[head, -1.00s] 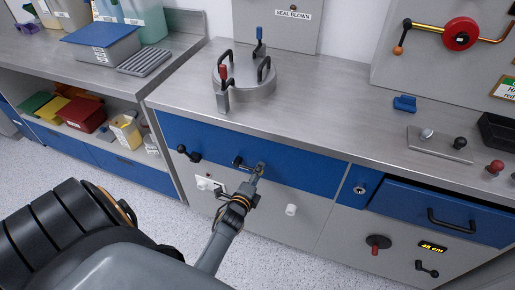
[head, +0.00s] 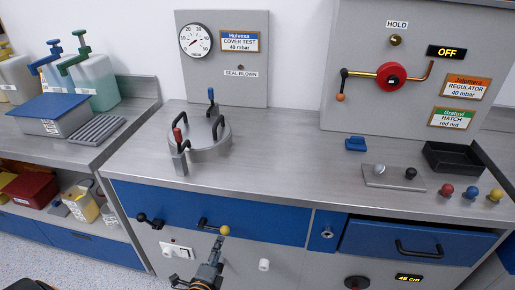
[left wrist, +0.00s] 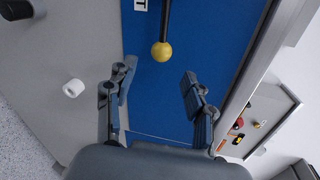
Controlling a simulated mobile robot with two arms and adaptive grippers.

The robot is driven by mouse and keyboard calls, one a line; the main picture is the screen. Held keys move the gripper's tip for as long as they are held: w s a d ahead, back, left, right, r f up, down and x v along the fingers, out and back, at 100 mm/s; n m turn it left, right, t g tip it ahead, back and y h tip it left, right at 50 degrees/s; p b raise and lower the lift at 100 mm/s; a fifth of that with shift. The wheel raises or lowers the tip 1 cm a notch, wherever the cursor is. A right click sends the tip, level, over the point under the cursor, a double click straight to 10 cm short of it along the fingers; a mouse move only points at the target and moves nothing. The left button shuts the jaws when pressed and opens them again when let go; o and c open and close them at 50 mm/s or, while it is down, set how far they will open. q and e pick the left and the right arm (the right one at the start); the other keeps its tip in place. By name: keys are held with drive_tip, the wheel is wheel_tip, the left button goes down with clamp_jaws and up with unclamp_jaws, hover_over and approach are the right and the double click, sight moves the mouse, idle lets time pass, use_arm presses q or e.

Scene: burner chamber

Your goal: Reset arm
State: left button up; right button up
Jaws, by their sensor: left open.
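My left gripper (head: 217,243) is at the blue front panel (head: 275,222) under the steel counter. It is open and empty. A black lever (head: 205,224) with a yellow ball knob (head: 225,230) on its end is on that panel, just beyond the fingertips. In the left wrist view the two fingers of the gripper (left wrist: 158,85) stand apart, and the yellow knob (left wrist: 162,52) lies ahead of the gap between them, with no finger seen touching it. My right gripper is not in view.
A lidded round steel vessel (head: 205,150) with handles stands on the counter (head: 280,165). A blue drawer (head: 390,243) with a black handle is at right. Another black lever (head: 150,220) sticks out at left. A plate with knobs (head: 393,182) and a black tray (head: 450,157) are at right.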

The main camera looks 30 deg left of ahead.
use_arm(q)
drive_tip(key=s+d+f+n+g+h, duration=0.25)
drive_tip(key=s+d+f, duration=0.25)
drive_tip(key=f, duration=0.6)
drive_tip(key=s+d+f+n+g+h, duration=0.1)
drive_tip(key=s+d+f+n+g, duration=0.35)
drive_tip(key=f, duration=0.55)
drive_tip(key=s+f+n+g, duration=0.3)
drive_tip(key=s+f, duration=0.4)
drive_tip(key=s, duration=0.7)
drive_tip(key=s+d+f+n+g, duration=0.1)
drive_tip(key=s+f+n+g, duration=0.3)
drive_tip(key=s, duration=1)
wheel_tip(320, 180, down, 3)
drive_tip(key=shift+d+f+n+h, duration=0.15)
drive_tip(key=shift+n+h, duration=0.25)
drive_tip(key=shift+h, duration=0.05)
